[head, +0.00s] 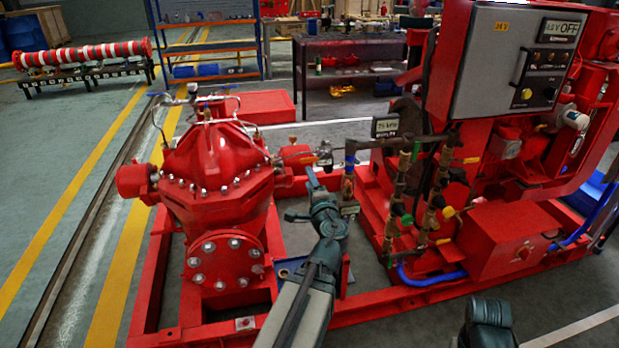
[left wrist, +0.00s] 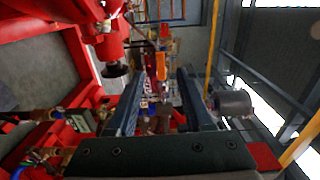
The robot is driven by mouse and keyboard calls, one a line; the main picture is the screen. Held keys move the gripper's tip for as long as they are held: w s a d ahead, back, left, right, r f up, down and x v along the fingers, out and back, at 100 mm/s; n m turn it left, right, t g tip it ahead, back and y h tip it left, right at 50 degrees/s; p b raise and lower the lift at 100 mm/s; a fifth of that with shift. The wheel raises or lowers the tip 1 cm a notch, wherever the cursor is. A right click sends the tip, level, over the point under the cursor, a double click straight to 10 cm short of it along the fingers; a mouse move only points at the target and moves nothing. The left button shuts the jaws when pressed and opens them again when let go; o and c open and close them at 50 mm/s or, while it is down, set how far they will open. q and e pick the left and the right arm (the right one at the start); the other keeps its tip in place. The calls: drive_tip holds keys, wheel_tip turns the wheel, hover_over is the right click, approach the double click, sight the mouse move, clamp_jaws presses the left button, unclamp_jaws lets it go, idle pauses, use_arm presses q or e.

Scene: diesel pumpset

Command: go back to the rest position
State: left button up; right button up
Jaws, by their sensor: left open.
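My left arm reaches up from the bottom middle of the head view, and my left gripper (head: 313,178) is over the red pumpset frame, between the red pump (head: 215,165) and the valve piping (head: 400,190). In the left wrist view its two dark fingers (left wrist: 162,78) stand apart with nothing held between them. An orange part and brass-coloured fittings show beyond the fingers; I cannot tell whether anything touches them. A dark part of my right arm (head: 486,325) shows at the bottom right of the head view; its gripper is out of view.
The grey control panel (head: 505,60) and red engine stand at right. A small pressure display (head: 386,126) sits above the piping. The red base frame (head: 385,307) crosses in front. A dark workbench (head: 345,50) and shelving stand behind.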

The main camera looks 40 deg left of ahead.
use_arm(q)
drive_tip(key=shift+w+f, duration=0.1)
idle(0.4)
drive_tip(key=s+d+n+g+h+p, duration=0.1)
drive_tip(key=s+d+g+h+p, duration=0.3)
drive_tip(key=d, duration=0.9)
drive_tip(key=s+d+f+n+g+h+p, duration=0.1)
drive_tip(key=s+d+g+h+p, duration=0.3)
drive_tip(key=d+p, duration=0.5)
drive_tip(key=s+d+n+g+h+p, duration=0.2)
drive_tip(key=s+d+p, duration=0.5)
drive_tip(key=d, duration=1)
drive_tip(key=g+h, duration=0.1)
drive_tip(key=h, duration=0.1)
drive_tip(key=shift+s+d+f+g+h, duration=0.2)
drive_tip(key=shift+s+f+g+h, duration=0.1)
drive_tip(key=shift+f+g, duration=0.1)
drive_tip(key=shift+a, duration=0.15)
